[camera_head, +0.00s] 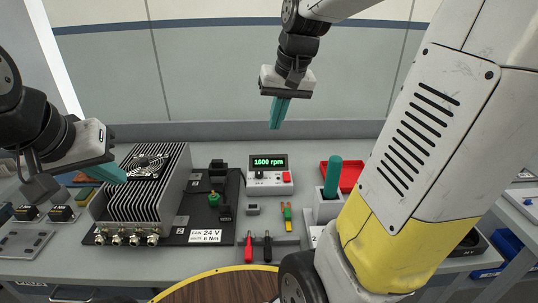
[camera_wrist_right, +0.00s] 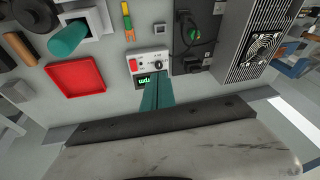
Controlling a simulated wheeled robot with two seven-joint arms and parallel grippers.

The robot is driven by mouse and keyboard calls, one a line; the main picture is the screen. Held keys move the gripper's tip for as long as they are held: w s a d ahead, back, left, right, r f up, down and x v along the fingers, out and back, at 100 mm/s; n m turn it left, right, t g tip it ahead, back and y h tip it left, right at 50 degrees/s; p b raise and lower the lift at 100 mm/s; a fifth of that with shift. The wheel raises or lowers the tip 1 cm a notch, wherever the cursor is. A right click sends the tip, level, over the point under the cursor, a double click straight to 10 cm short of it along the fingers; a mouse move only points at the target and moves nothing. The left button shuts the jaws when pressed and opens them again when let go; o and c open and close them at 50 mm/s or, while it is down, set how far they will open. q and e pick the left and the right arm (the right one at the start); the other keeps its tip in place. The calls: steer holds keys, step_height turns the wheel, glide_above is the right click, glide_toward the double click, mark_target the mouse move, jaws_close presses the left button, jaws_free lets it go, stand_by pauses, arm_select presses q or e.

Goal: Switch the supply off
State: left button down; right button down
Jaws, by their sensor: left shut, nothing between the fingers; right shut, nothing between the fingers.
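Whether the switch is on or off cannot be told. My right gripper (camera_head: 277,126) is shut and empty, raised above and behind the box, teal fingers pointing down. In the right wrist view the closed fingers (camera_wrist_right: 155,82) overlap the lower edge of the box (camera_wrist_right: 150,60), hiding part of its display; the red switch (camera_wrist_right: 134,65) shows beside them. My left gripper (camera_head: 124,179) is shut and empty near the finned unit's left side.
A finned metal unit with a fan (camera_head: 150,200) stands on a black board (camera_head: 218,224) to the left. A red tray (camera_head: 350,175) and a holder with a teal cylinder (camera_head: 331,178) are at right. Red (camera_head: 249,246) and black (camera_head: 267,247) probes lie in front. My right forearm covers the right side.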

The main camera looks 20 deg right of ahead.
mark_target(284, 172)
steer(key=w+d+f+m+g, duration=0.1)
steer(key=w+d+f, duration=0.2)
steer(key=w, duration=0.3)
steer(key=w+d+f+g+h, duration=0.1)
steer(key=w+d+f+g, duration=0.1)
steer(key=w+d+f, duration=0.2)
step_height(284, 172, down, 3)
steer(key=w, duration=0.2)
steer(key=shift+w+d+r+m, duration=0.2)
steer(key=shift+w+d+m, duration=0.1)
steer(key=shift+w+m, duration=0.1)
step_height(284, 172, down, 14)
steer(key=shift+w+f, duration=0.1)
steer(key=shift+f, duration=0.15)
steer(key=shift+s+a+r, duration=0.2)
steer(key=shift+s+r, duration=0.2)
steer(key=shift+s, duration=0.35)
